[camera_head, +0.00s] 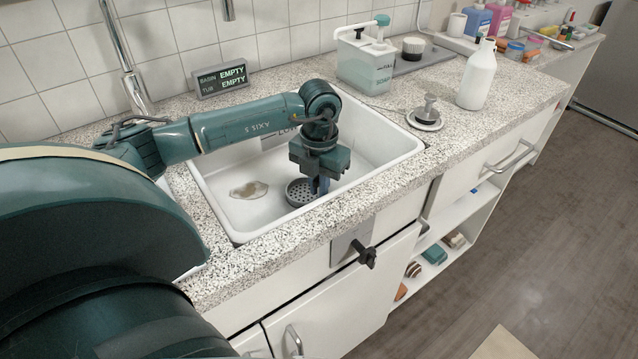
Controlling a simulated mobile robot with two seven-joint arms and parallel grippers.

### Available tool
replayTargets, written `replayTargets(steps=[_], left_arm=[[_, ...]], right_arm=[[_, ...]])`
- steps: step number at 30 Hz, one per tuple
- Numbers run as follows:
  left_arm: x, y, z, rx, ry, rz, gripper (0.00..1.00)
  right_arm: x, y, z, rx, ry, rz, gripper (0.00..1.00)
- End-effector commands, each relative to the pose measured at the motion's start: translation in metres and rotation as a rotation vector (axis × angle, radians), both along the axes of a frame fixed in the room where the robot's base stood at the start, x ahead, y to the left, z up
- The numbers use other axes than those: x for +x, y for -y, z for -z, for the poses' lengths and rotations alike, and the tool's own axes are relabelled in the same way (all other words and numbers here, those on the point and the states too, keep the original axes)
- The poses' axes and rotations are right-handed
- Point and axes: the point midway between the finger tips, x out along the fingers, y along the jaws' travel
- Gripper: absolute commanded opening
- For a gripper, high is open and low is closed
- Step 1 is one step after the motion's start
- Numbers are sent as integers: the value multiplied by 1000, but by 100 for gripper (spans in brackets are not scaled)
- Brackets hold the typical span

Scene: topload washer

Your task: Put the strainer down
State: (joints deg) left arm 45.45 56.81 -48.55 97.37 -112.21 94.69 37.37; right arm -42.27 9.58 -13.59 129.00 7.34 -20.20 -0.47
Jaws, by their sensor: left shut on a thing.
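The strainer (299,190), a dark grey round cup with holes, is low in the white sink basin (402,146), near its front wall. My left gripper (320,186) reaches down into the basin and is shut on the strainer at its right side. The fingers and gripper body hide part of the strainer, and I cannot tell whether it touches the basin floor. My right gripper is not in view.
A brownish wet patch (249,190) lies on the basin floor, left of the strainer. A metal stopper (428,112), a white bottle (477,78) and a soap dispenser (364,66) stand on the counter. A display (221,80) reads basin and tub empty.

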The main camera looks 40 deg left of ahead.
Motion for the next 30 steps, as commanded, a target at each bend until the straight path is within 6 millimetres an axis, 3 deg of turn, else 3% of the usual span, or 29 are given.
replayTargets(steps=[6, 7, 15, 23, 26, 30], left_arm=[[0, 0, 4, 0, 2, -1, 0], [0, 0, 4, 0, 2, -1, 11], [0, 0, 3, 0, 1, -1, 32], [0, 0, 0, 0, 1, -1, 32], [1, 0, -8, 0, 4, -1, 32], [1, 0, -34, 1, 6, -1, 32]], right_arm=[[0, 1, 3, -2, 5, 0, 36], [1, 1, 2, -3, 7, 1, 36], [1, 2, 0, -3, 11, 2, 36], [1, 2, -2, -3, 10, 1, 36], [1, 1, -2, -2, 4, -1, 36], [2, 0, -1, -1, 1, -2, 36]])
